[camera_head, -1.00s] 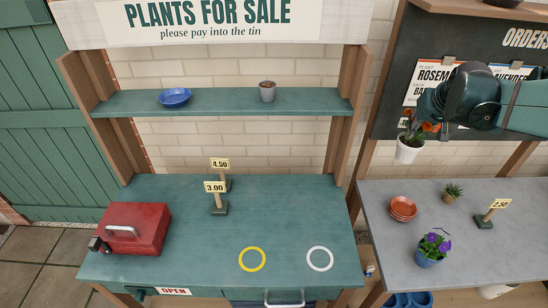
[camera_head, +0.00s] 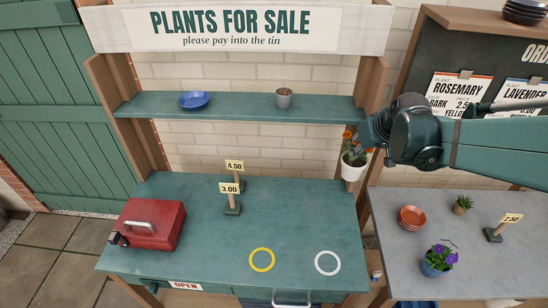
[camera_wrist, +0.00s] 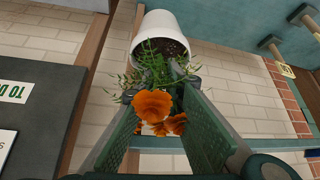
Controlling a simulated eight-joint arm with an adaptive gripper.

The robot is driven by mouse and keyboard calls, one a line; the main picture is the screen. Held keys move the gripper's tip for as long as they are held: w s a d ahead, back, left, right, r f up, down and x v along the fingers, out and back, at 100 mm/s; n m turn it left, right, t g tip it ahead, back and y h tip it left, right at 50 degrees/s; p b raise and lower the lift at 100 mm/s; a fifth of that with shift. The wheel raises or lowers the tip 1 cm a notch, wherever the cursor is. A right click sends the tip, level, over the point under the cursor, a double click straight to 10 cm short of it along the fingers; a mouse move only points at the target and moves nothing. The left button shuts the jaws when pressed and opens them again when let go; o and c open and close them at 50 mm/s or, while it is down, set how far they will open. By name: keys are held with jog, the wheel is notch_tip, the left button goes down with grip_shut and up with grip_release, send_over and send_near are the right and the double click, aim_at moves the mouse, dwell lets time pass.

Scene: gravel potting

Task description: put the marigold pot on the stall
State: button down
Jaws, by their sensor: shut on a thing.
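The marigold pot (camera_head: 354,168) is a white pot with orange flowers, held in the air near the stall's right post. In the wrist view the white pot (camera_wrist: 160,36) lies beyond the fingertips, with orange blooms (camera_wrist: 156,105) between the fingers. My gripper (camera_head: 368,142) is shut on the marigold plant; leaves hide the exact contact. Its two green fingers (camera_wrist: 158,86) also show in the wrist view. The stall (camera_head: 290,215) is a teal table with a yellow ring (camera_head: 262,260) and a white ring (camera_head: 328,263) near its front.
Price signs 4.50 (camera_head: 235,168) and 3.00 (camera_head: 230,198) stand mid-stall; a red tin (camera_head: 152,224) is at left. The shelf (camera_head: 240,106) above holds a blue bowl (camera_head: 194,100) and grey pot (camera_head: 283,98). A grey table (camera_head: 400,258) at right holds a purple-flowered pot (camera_head: 438,261).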

jog(key=s+a+f+n+y+p, duration=0.1)
jog(key=s+a+f+n, duration=0.1)
jog(key=a, duration=0.8)
jog(key=s+a+f+n+g+y+p, duration=0.1)
jog(key=s+a+f+n, duration=0.1)
jog(key=a, duration=0.7)
jog(key=s+a+f+n+y, duration=0.1)
jog(key=s+a+f+n, duration=0.1)
jog(key=a, duration=0.8)
jog(key=shift+s+a+n+g+p, duration=0.3)
jog(key=shift+s+g+p, duration=0.1)
jog(key=shift+s, duration=0.25)
jog(key=shift+f, duration=0.1)
jog(key=shift+f+b, duration=0.3)
jog(key=shift+f, duration=2.7)
jog(key=shift+f, duration=2)
jog(key=shift+b, duration=0.3)
